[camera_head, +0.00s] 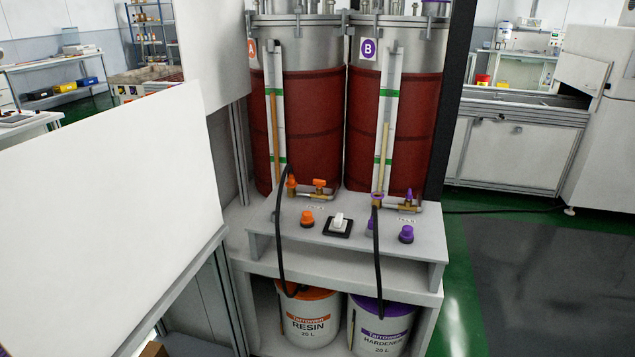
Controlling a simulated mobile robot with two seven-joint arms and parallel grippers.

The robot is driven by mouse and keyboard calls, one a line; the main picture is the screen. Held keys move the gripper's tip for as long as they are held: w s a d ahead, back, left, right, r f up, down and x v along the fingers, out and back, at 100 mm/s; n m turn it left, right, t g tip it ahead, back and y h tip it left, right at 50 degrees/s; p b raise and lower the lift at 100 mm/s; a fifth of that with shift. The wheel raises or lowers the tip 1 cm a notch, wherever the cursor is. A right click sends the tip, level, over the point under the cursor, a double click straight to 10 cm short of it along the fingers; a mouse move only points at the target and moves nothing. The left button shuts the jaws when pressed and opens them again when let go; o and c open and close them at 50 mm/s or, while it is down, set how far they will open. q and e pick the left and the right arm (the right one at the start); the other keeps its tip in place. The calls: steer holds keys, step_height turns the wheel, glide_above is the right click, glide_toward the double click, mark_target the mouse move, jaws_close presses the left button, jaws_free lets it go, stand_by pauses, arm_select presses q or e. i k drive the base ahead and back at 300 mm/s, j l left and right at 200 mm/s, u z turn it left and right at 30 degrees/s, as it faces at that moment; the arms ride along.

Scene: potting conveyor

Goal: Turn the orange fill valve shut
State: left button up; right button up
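The orange fill valve (319,185) sits on a short brass pipe at the foot of tank A (315,120), above the back of the grey panel. It is small here, and I cannot tell for certain which way its handle is turned. An orange hose fitting (291,182) stands at the left end of that pipe. A separate orange knob (307,218) is on the panel in front. Neither of my grippers shows in this view.
Tank B (420,120) has a matching purple valve (408,196). The panel (350,253) carries a white switch (340,220) and a purple knob (406,234). Black hoses run down to the resin bucket (310,318) and hardener bucket (381,328). A large white board (100,215) fills the left.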

mark_target(319, 184)
steer(key=i+l, duration=0.3)
steer(key=l, duration=0.2)
steer(key=i+l+u, duration=0.2)
steer(key=l, duration=0.35)
steer(key=i+l+u, duration=0.1)
steer(key=i+l, duration=0.15)
